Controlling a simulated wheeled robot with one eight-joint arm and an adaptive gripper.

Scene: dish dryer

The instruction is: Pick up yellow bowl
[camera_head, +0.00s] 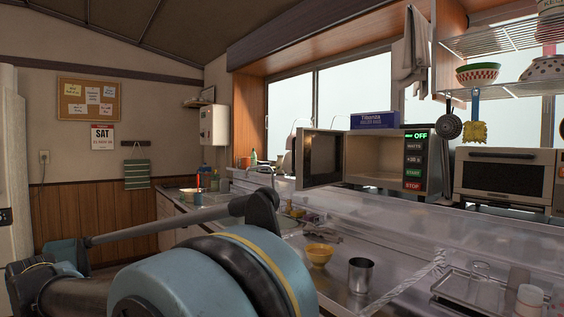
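The yellow bowl (319,254) stands upright on the metal counter, a little right of the picture's middle and low down. A metal cup stands to its right and nearer to me. My arm's blue-grey joints and links fill the lower left and middle front, just left of the bowl. My gripper does not show in this view, so its opening cannot be seen.
The metal cup (359,275) is near the bowl. A dish tray (452,283) with glassware and a white cup (528,300) lie to the right. An open microwave (372,160) and a toaster oven (504,177) stand behind. A wire shelf (500,40) hangs upper right.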

